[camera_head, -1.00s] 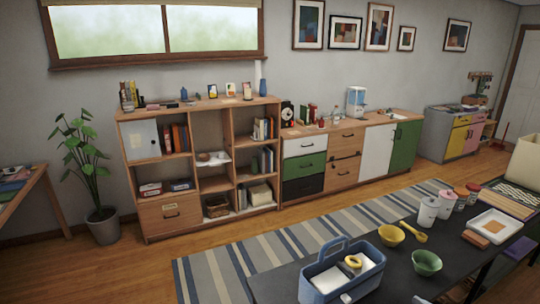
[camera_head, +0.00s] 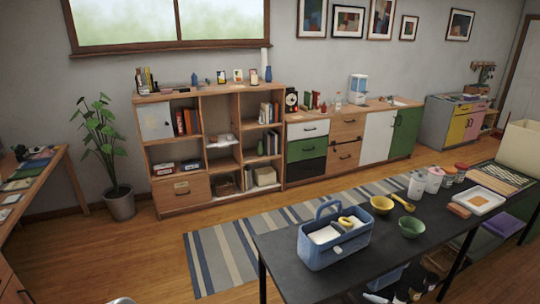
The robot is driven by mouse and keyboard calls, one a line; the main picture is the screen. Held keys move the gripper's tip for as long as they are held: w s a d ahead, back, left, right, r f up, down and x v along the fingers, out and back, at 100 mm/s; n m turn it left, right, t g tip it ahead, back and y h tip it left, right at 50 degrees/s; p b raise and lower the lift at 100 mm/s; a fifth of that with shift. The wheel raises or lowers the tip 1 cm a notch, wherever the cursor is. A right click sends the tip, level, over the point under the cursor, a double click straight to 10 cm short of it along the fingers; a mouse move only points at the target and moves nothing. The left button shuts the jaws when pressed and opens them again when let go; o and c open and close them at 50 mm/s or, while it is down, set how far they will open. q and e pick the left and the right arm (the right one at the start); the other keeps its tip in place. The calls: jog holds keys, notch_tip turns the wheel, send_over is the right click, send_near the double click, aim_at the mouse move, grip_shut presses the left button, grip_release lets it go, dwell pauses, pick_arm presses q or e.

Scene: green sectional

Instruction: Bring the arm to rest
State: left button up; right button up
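Neither of my grippers can be made out in the head view. A small pale rounded shape (camera_head: 121,300) shows at the bottom edge, left of centre; too little of it shows to tell what it is. The task names no object. The nearest furniture is a dark table (camera_head: 290,277) at the lower right. On it stand a blue caddy (camera_head: 318,257) with white and yellow things inside, a yellow bowl (camera_head: 382,205) and a green bowl (camera_head: 412,228).
Wooden floor (camera_head: 150,262) lies open at the lower left, beside a striped rug (camera_head: 235,255). A wooden shelf unit (camera_head: 182,200) and a counter (camera_head: 345,150) line the back wall. A potted plant (camera_head: 120,205) and a desk (camera_head: 75,180) stand at left.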

jog(key=s+a+f+n+g+h, duration=0.1)
jog(key=s+a+f+n+g, duration=0.35)
jog(key=a+f+n, duration=0.75)
jog(key=s+a+f+n+g+h, duration=0.1)
jog(key=s+a+f+n+g, duration=0.2)
jog(key=s+a+f+n, duration=0.9)
jog(key=s+d+r+n+g+h, duration=0.1)
jog(key=s+d+n, duration=0.1)
jog(key=n, duration=1.3)
jog(key=s+d+r+n+g+h, duration=0.1)
jog(key=s+d+n, duration=0.2)
jog(key=n, duration=1.3)
jog(key=shift+s+d+r, duration=0.3)
jog(key=shift+s+d, duration=0.05)
jog(key=shift+s, duration=0.2)
